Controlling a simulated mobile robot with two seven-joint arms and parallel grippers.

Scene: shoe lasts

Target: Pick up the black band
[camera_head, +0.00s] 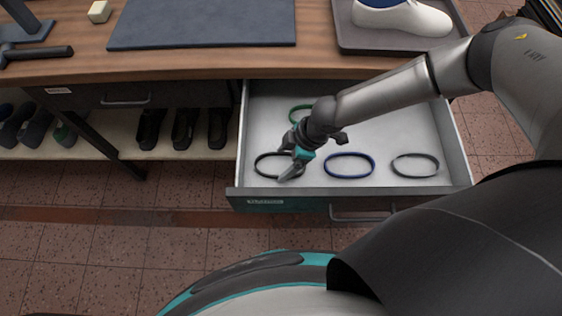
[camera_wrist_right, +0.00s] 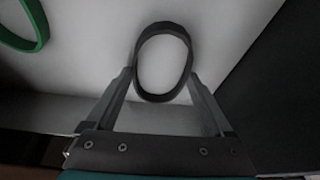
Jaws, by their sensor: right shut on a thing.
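The black band (camera_head: 257,165) is a dark oval ring at the front left of the open drawer. My right gripper (camera_head: 289,163) reaches down into the drawer and is shut on the black band. In the right wrist view the black band (camera_wrist_right: 163,27) sits between the two fingertips of the right gripper (camera_wrist_right: 160,79), one finger on each outer side. Whether the band is clear of the drawer floor I cannot tell. My left gripper does not show.
The drawer (camera_head: 455,150) also holds a blue band (camera_head: 349,175), a dark grey band (camera_head: 415,176) and a green band (camera_head: 292,115), partly hidden by my arm. Its walls surround the gripper. The wooden worktop (camera_head: 325,65) lies behind. Shoe lasts (camera_head: 184,130) stand on a shelf left.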

